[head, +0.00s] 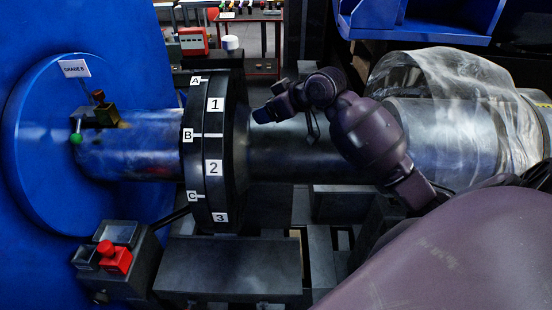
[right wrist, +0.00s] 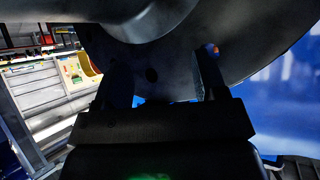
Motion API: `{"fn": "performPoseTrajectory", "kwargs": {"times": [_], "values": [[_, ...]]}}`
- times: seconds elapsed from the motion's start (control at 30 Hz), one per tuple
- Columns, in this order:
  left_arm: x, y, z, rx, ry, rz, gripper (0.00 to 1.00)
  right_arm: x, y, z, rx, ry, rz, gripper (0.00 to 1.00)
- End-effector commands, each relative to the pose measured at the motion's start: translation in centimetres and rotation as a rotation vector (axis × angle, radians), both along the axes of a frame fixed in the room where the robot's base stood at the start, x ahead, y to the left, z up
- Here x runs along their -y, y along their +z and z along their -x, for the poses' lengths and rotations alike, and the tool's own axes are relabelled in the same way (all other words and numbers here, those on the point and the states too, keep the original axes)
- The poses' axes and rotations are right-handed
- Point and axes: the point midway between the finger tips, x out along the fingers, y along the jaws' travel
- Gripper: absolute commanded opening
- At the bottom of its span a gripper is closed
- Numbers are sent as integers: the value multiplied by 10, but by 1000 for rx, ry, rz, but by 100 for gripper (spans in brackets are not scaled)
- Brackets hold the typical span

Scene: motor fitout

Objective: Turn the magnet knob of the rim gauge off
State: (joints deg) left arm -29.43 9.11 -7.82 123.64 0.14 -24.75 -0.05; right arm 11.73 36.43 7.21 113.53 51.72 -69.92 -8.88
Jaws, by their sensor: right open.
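A small dark and brass-coloured device, which looks like the rim gauge (head: 104,115), sits on the metal shaft close to the blue disc at left. A green ball (head: 76,139) shows on its left side; I cannot tell which part is the magnet knob. My right gripper (head: 262,115) is just right of the black numbered flange, well apart from the device. In the right wrist view its two fingers (right wrist: 162,85) stand apart with the dark round flange face (right wrist: 180,70) beyond them, and nothing is held. Contact with the flange cannot be told. My left gripper is not in view.
The black flange (head: 213,205) with numbers and letters stands between my right gripper and the device. A control box (head: 130,278) with a red part (head: 115,259) is at lower left. A clear plastic wrap (head: 450,95) covers the shaft at right. A blue bin (head: 425,22) hangs above.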

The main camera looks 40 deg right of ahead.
Motion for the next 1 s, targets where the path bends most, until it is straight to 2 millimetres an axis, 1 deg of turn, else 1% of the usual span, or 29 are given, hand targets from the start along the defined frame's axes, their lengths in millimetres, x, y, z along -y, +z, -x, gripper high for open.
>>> {"fn": "performPoseTrajectory", "kwargs": {"times": [0.03,0.2,0.6,0.8,1.0], "values": [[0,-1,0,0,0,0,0,-2,-8,4,-9,-4,2,65],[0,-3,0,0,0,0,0,-7,-33,15,-35,-21,15,65],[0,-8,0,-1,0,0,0,-18,-87,45,-88,-65,37,65],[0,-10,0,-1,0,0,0,-21,-103,54,-100,-82,45,65],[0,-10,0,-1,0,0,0,-22,-108,58,-104,-87,48,65]]}}
